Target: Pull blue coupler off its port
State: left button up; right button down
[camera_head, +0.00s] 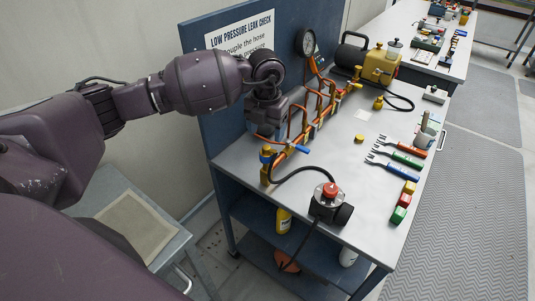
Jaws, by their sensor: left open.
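A copper pipe manifold (316,124) with brass fittings stands along the bench. At its near end is a small fitting with blue on it (267,153), which may be the blue coupler; it is too small to be sure. A blue lever (302,149) sticks out just right of it. My left gripper (264,130) points down behind the near part of the manifold, above and close to that fitting. It is open, and I see nothing held in it. Its fingertips are partly hidden, so I cannot tell whether they touch anything. My right gripper is out of view.
A black hose (300,170) curves from the manifold's near end toward a black device with a red top (331,190). A pressure gauge (306,41) and a yellow pump (380,66) stand farther back. Tools with coloured handles (407,158) lie at the right. The blue back panel (205,120) rises behind.

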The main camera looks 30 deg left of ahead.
aim_at(270, 153)
pick_arm(q)
jog(key=shift+f+b, duration=0.4)
jog(key=shift+f, duration=0.5)
notch_tip(270, 153, down, 7)
jog(key=b, duration=0.3)
jog(key=shift+r, duration=0.2)
jog(key=shift+f, duration=0.2)
jog(key=shift+s+a, duration=0.1)
jog(key=shift+f, duration=0.1)
jog(key=shift+d, duration=0.5)
jog(key=shift+d, duration=0.2)
